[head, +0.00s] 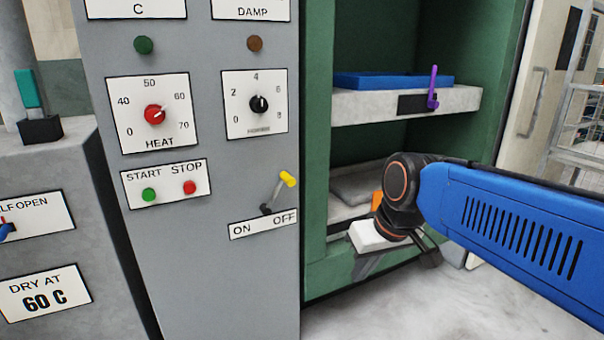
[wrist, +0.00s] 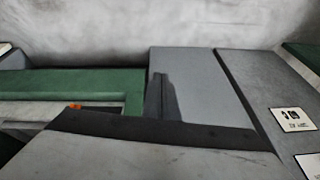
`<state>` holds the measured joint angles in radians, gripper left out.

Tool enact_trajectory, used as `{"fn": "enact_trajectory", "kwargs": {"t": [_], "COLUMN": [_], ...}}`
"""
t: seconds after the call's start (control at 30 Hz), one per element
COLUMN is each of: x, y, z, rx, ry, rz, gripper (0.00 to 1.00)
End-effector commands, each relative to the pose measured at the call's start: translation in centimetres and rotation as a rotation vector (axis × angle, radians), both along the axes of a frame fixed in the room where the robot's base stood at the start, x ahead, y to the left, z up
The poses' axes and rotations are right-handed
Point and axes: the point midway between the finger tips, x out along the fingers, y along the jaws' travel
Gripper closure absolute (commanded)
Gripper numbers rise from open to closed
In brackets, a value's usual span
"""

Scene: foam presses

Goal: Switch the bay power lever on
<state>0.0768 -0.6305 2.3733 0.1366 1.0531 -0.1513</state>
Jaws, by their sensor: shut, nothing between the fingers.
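The bay power lever (head: 280,192) is a short dark stalk with a yellow tip on the grey control panel in the head view. It stands above the ON/OFF plate (head: 263,224) and leans up to the right, toward the OFF side. My gripper (head: 361,270) is to the right of the lever and lower, in front of the green cabinet. I cannot make out the lever in the wrist view.
Red HEAT dial (head: 155,114), black dial (head: 259,104), green START button (head: 149,195) and red STOP button (head: 190,187) share the panel. The green cabinet (head: 317,150) has a shelf with a blue slab (head: 390,81) and a purple handle (head: 433,88). Floor at lower right is clear.

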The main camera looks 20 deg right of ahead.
Motion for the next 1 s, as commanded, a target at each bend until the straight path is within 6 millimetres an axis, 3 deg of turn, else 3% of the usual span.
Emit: {"fn": "enact_trajectory", "kwargs": {"t": [0.53,1.0], "x": [12.5,23.7], "y": [-0.8,-4.7], "z": [8.7,14.6], "rx": [0.187,0.348], "ry": [0.026,-0.045], "rz": [0.114,0.245], "gripper": [1.0,1.0]}}
